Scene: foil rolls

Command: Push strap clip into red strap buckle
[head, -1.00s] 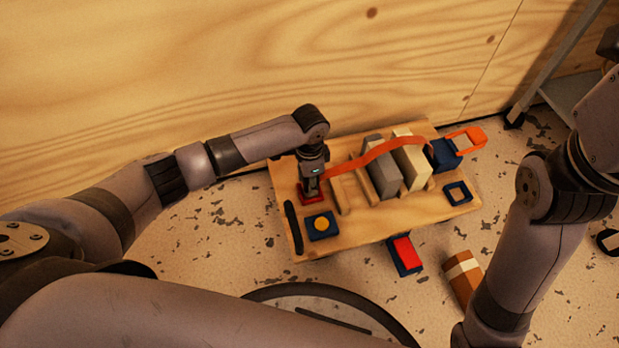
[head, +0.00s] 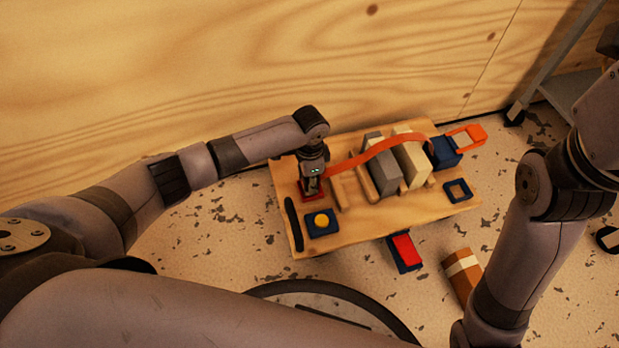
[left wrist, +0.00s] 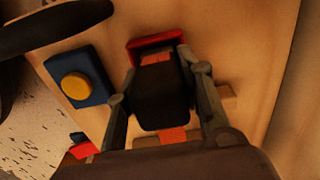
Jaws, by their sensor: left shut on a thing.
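The red strap buckle (head: 322,199) sits at the left end of the wooden board (head: 372,219). It also shows in the left wrist view (left wrist: 150,41). My left gripper (head: 313,190) points down over the buckle. It is shut on the dark strap clip (left wrist: 160,100), which lies between its fingers. An orange part of the clip end meets the buckle; how deep it sits cannot be told. The orange strap (head: 380,147) arches from the gripper over the blocks to the right. My right gripper is out of view; only its arm shows.
Grey and cream blocks (head: 383,178) stand mid-board. A blue block with a yellow button (head: 321,220) is close to the buckle. A brown box (head: 463,276) lies on the floor.

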